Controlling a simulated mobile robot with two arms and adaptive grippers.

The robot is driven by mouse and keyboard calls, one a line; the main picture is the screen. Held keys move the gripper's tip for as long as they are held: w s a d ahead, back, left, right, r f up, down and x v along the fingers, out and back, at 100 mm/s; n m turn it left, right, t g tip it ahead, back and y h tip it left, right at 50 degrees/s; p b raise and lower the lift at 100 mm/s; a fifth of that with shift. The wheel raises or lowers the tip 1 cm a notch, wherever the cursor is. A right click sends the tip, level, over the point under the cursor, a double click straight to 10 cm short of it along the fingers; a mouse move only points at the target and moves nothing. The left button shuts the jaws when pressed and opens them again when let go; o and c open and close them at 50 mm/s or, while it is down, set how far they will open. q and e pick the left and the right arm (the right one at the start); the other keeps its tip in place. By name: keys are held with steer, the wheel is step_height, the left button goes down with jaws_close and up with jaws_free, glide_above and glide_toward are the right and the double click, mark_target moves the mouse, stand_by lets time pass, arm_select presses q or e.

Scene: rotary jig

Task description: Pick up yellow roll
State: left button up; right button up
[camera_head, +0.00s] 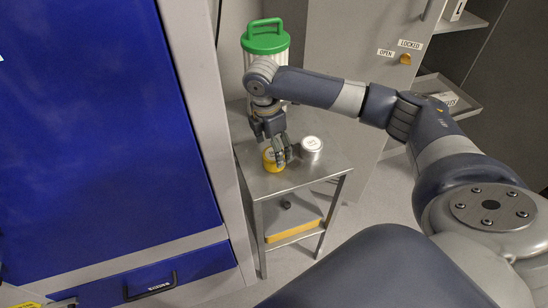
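The yellow roll (269,164) is a short yellow cylinder with a pale top. It stands on the top of a small metal cart (295,180), near its left side. My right gripper (281,152) points down at the roll, its fingers over the right part of it and hiding some of it. I cannot tell whether the fingers are closed on the roll or just around it. The roll appears to rest on the cart top. My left gripper is not in view.
A white-topped roll (311,146) stands just right of the gripper. A green-lidded container (265,38) stands behind the wrist. A blue-panelled machine (100,120) borders the cart on the left, a grey cabinet (350,45) behind. The front of the cart top is clear.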

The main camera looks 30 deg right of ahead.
steer(key=f, duration=0.4)
steer(key=shift+w+d+f+p, duration=0.2)
steer(key=shift+w+f+p, duration=0.1)
steer(key=shift+p, duration=0.1)
steer(key=shift+f, duration=0.3)
steer(key=shift+c, duration=0.6)
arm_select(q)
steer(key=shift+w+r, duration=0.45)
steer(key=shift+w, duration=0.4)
arm_select(e)
steer(key=c, duration=1.1)
